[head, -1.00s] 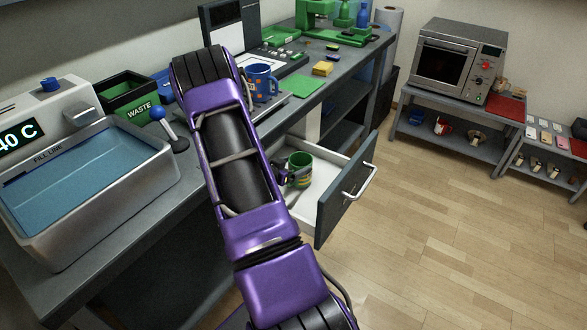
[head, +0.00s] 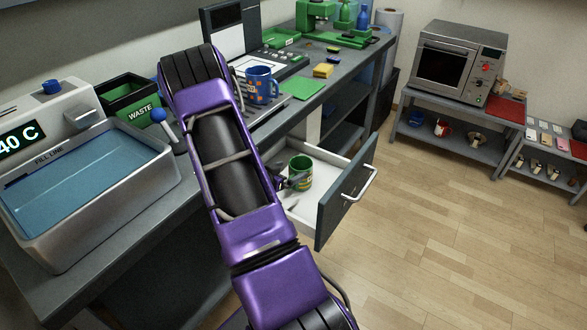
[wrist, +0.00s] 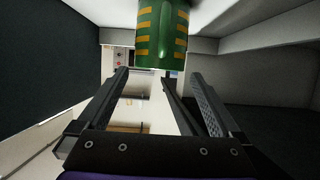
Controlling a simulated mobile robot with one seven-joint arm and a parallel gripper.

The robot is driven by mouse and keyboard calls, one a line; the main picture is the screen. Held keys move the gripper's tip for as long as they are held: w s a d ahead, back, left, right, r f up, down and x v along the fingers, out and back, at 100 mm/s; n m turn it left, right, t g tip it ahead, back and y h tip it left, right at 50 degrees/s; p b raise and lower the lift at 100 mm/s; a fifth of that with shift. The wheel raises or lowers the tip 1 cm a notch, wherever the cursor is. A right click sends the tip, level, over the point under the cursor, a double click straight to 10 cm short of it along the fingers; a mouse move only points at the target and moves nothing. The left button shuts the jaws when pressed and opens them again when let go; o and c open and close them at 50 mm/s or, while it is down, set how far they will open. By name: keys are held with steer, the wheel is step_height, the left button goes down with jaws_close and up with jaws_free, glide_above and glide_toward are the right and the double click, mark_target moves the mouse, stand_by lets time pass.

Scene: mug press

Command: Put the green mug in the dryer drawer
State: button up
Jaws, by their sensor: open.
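The green mug (head: 300,171), with yellow marks, stands upright inside the pulled-out white drawer (head: 330,157) with a dark front, under the counter. My gripper (head: 287,183) is just left of the mug in the head view, partly hidden behind my purple arm. In the wrist view the mug (wrist: 162,38) is at the top, beyond the tips of my spread fingers (wrist: 155,76). The fingers are open, with nothing between them, and look apart from the mug. Its handle is not clearly seen.
A blue mug (head: 261,84) stands on the counter above the drawer. A water basin (head: 90,190), a waste bin (head: 133,103) and a blue-knobbed lever (head: 165,125) are at left. The floor (head: 450,220) right of the drawer is clear.

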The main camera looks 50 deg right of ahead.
steer(key=p+v, duration=0.1)
steer(key=v, duration=0.8)
steer(key=shift+a, duration=0.1)
